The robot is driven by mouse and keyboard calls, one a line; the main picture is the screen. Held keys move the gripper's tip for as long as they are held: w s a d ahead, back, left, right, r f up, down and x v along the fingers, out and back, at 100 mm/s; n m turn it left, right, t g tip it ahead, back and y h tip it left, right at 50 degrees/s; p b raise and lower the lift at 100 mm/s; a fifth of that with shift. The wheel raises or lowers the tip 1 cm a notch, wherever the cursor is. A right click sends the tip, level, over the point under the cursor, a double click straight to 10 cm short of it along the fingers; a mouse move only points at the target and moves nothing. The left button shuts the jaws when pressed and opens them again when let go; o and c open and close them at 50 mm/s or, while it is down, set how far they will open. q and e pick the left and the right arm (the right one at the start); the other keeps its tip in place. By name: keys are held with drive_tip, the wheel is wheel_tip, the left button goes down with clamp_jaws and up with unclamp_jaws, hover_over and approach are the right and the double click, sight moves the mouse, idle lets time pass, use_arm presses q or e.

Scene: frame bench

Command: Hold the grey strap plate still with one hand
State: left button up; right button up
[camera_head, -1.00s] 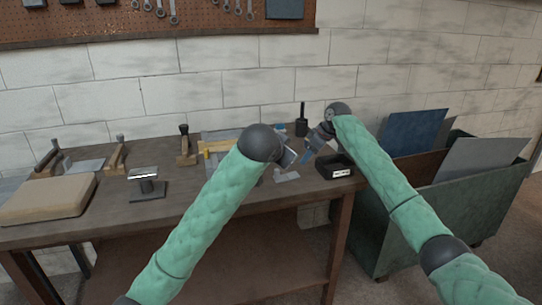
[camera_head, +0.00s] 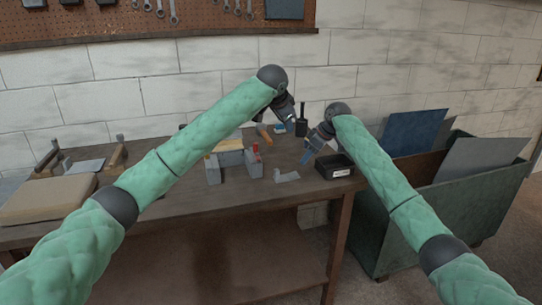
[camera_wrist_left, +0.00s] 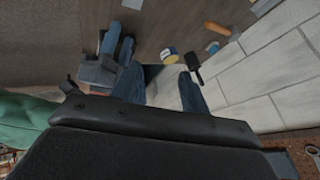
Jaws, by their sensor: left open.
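The grey strap plate (camera_head: 287,177) appears to be the small flat grey piece lying on the bench near its front edge, left of a black box. My right gripper (camera_head: 308,155) is above the bench just beyond and right of that plate, apart from it. In the left wrist view my right gripper (camera_wrist_left: 116,44) shows two blue fingers with a gap between them and nothing held. My left gripper (camera_head: 288,114) is higher and farther back over the bench; in its own wrist view (camera_wrist_left: 160,85) its fingers are spread and empty.
A black box (camera_head: 334,167) stands at the bench's right end. Grey blocks (camera_head: 213,169) with a wooden piece stand left of the plate. A green bin (camera_head: 448,205) is right of the bench.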

sight(278, 178)
use_arm(q)
drive_tip(key=w+a+f+g, duration=0.2)
drive_tip(key=a+f+g, duration=0.1)
drive_tip(key=f, duration=0.4)
drive_tip(key=w+a+f+g, duration=0.2)
drive_tip(key=f, duration=0.6)
drive_tip(key=shift+w+d+f+m+g+h, duration=0.15)
drive_tip(key=shift+d+f+m+h, duration=0.3)
drive_tip(key=shift+f, duration=0.7)
drive_tip(key=shift+d+f+m+g+h, duration=0.15)
drive_tip(key=shift+d+f+m, duration=0.2)
drive_tip(key=shift+d+f, duration=0.6)
drive_tip(key=shift+w+d+f+m+g+h, duration=0.1)
drive_tip(key=shift+d+f+m+h, duration=0.25)
drive_tip(key=shift+f, duration=1)
clamp_jaws()
use_arm(e)
drive_tip(key=shift+c, duration=0.5)
